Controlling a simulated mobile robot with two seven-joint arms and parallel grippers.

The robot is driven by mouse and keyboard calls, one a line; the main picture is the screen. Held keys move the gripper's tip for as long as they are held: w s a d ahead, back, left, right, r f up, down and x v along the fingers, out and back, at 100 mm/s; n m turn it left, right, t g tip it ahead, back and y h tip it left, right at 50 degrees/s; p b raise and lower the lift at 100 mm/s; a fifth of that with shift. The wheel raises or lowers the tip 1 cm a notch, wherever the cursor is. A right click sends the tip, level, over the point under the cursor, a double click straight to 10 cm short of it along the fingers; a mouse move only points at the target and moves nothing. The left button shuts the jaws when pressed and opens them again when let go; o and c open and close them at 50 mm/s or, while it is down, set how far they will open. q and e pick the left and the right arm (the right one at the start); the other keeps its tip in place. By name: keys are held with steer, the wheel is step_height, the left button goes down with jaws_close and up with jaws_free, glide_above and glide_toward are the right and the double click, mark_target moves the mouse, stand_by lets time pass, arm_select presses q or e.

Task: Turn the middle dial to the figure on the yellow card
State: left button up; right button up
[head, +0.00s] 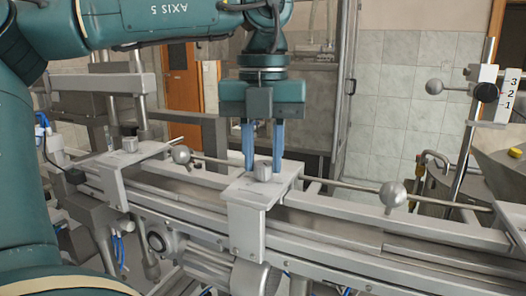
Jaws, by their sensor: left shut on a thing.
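The middle dial (264,174) is a small silver knob on top of a pale metal bracket (246,190) in the centre of the head view. My left gripper (263,165) points straight down over it, with its two blue fingers on either side of the knob, shut on it. The fingers hide part of the dial's sides, and I cannot read any figures around it. No yellow card shows in this view. My right gripper is not in view.
A similar knob (130,145) sits on a bracket to the left. A long rod with ball knobs (392,194) runs along the conveyor rail behind and right of the dial. A white scale plate (511,92) marked 3, 2, 1 stands on a post at the right.

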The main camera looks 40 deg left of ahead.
arm_select(q)
steer(key=m, duration=1.1)
steer(key=shift+d, duration=0.1)
steer(key=m, duration=0.3)
steer(key=shift+m, duration=0.4)
steer(key=m, duration=0.3)
steer(key=shift+m, duration=0.3)
steer(key=m, duration=0.3)
steer(key=shift+m, duration=0.3)
steer(key=m, duration=0.6)
steer(key=o, duration=1)
